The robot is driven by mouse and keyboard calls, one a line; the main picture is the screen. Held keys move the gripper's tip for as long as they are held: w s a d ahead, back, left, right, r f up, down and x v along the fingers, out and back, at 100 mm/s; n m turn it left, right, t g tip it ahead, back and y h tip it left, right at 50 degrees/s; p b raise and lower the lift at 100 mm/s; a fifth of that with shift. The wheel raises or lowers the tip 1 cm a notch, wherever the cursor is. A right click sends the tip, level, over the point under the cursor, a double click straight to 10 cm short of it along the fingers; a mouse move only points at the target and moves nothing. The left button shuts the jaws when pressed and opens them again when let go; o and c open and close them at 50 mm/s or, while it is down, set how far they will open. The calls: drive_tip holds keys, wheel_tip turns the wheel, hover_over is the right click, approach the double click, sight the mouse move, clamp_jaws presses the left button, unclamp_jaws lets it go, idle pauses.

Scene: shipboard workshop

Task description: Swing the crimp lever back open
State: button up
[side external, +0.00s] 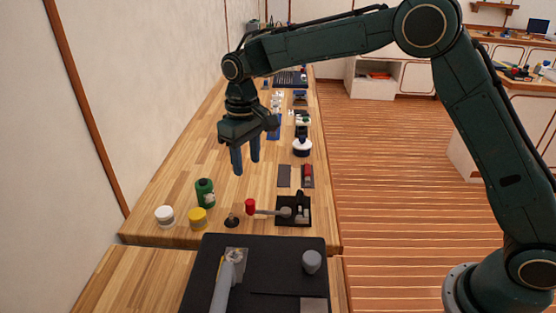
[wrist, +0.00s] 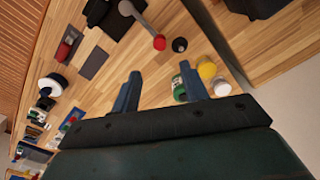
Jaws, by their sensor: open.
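The crimp tool has a black base (side external: 293,212) on the wooden bench, near its front. Its grey lever (side external: 268,211) reaches out to the left, lying low and nearly level, and ends in a red knob (side external: 250,206). In the wrist view the lever (wrist: 143,24) and red knob (wrist: 159,42) show beyond my fingertips. My gripper (side external: 246,163) is open and empty, fingers pointing down, above the bench and behind the knob. In the wrist view my gripper (wrist: 160,71) has its two blue fingers well apart, touching nothing.
A green bottle (side external: 205,193), a yellow-lidded jar (side external: 198,217), a white-lidded jar (side external: 165,216) and a small dark knob-like piece (side external: 232,220) stand left of the lever. A black machine (side external: 210,270) is in front. Dark and red pads (side external: 308,174) lie behind the base.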

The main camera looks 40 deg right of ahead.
sight(250, 201)
wheel_tip(250, 201, down, 13)
drive_tip(key=shift+f, duration=0.15)
idle(0.5)
drive_tip(key=c, duration=0.9)
